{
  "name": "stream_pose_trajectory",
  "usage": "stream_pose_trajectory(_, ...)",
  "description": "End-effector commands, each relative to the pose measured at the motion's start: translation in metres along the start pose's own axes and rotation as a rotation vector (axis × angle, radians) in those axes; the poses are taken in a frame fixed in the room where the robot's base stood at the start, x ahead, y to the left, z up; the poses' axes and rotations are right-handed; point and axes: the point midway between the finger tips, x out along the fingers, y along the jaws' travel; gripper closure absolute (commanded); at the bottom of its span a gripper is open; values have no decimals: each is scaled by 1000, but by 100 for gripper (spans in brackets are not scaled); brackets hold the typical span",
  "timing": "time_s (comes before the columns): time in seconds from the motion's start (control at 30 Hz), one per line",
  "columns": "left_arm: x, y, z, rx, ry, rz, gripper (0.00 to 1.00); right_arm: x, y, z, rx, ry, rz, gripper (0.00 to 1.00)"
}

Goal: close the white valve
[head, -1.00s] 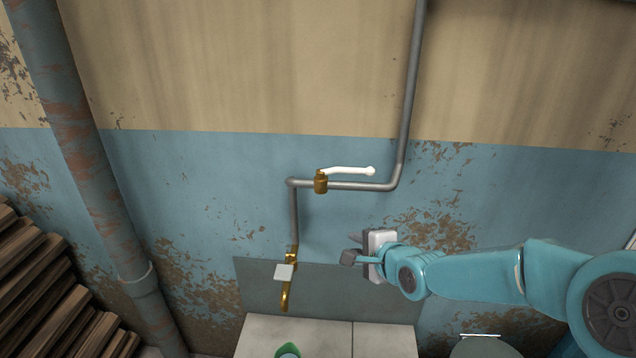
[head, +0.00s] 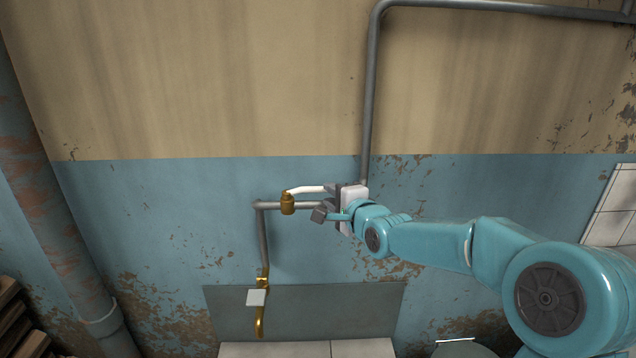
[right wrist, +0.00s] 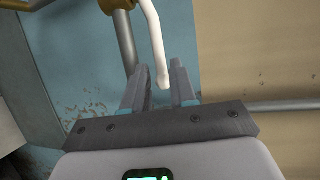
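The white valve handle (head: 308,190) is a lever on a brass valve body (head: 287,204) set in a grey horizontal pipe. It runs to the right, roughly along the pipe. My right gripper (head: 328,201) is at the handle's free end and hides its tip in the head view. In the right wrist view, the handle (right wrist: 152,30) reaches down between the two spread fingers of the right gripper (right wrist: 158,67), with gaps visible beside it. The brass body (right wrist: 117,4) shows at the top there. My left gripper is not in view.
The grey pipe (head: 370,100) rises up the wall just behind my right gripper. A brass tap (head: 261,310) with a pale square handle hangs below left, above white tiles (head: 275,350). A thick rusty pipe (head: 60,240) stands at far left. The wall between is clear.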

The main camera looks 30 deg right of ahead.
Motion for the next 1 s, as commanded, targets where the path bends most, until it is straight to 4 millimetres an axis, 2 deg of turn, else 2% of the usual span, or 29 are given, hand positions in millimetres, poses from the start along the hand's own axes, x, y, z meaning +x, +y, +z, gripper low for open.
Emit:
stream_pose_trajectory(0.03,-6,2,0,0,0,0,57,13,-2,2,0,-2,3,74)
stream_pose_trajectory(0.2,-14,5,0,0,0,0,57,47,-1,4,0,-4,2,74)
stream_pose_trajectory(0.4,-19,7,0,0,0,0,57,68,-1,4,-1,-3,0,74)
stream_pose_trajectory(0.73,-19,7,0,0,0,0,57,72,0,4,0,-3,0,74)
stream_pose_trajectory(0.8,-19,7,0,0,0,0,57,72,0,4,0,-3,0,96)
stream_pose_trajectory(0.83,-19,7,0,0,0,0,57,72,0,3,0,-3,0,100)
stream_pose_trajectory(1.0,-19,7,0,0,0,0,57,71,0,3,0,-2,1,100)
